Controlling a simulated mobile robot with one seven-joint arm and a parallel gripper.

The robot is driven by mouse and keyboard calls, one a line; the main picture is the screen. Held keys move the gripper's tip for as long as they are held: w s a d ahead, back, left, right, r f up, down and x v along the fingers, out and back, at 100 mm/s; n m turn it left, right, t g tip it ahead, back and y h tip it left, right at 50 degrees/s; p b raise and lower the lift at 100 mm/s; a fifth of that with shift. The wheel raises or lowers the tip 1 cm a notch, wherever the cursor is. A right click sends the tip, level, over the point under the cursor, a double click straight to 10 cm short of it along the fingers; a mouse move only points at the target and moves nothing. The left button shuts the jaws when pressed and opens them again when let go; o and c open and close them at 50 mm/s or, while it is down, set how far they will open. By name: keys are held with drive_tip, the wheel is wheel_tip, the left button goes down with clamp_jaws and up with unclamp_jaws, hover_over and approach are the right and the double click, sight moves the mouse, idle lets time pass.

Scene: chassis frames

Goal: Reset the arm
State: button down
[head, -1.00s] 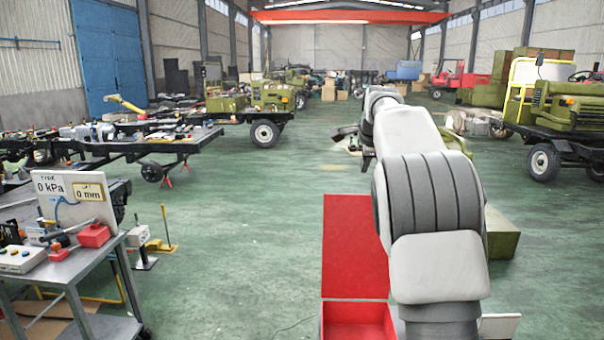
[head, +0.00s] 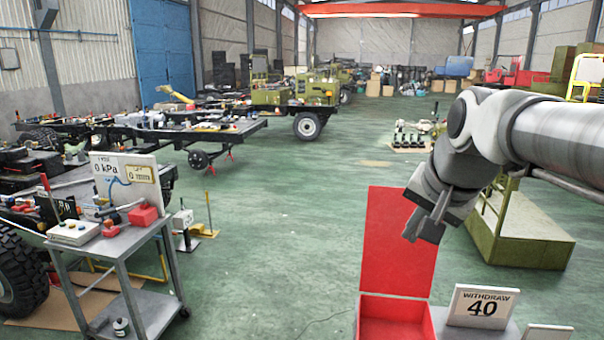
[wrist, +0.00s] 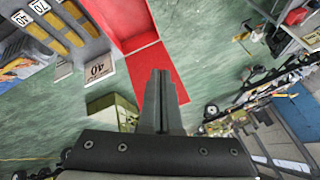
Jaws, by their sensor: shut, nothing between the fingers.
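My gripper (head: 428,222) hangs at the right of the head view, below my arm that reaches in from the right edge. Its fingers point down and are together, with nothing between them. In the head view it overlaps the right side of the raised red lid (head: 395,235). In the wrist view the shut fingers (wrist: 164,85) stand in the middle, with the red box (wrist: 120,25) and its lid beyond them.
A grey cart (head: 140,232) with gauges and tools stands at the left. A "WITHDRAW 40" sign (head: 482,306) stands beside the red box (head: 395,328). A green platform (head: 520,236) is at the right. The green floor in the middle is clear.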

drive_tip(key=s+a+f+n, duration=0.1)
drive_tip(key=s+f+n, duration=0.2)
drive_tip(key=s+f, duration=0.2)
drive_tip(key=s+a+f+n+g, duration=0.1)
drive_tip(key=s+f+n, duration=0.3)
drive_tip(key=s, duration=0.7)
drive_tip(key=shift+a+f+b, duration=0.35)
drive_tip(key=shift+a+f, duration=0.35)
drive_tip(key=shift+f, duration=0.25)
drive_tip(key=shift+a+n, duration=0.25)
drive_tip(key=shift+n, duration=0.05)
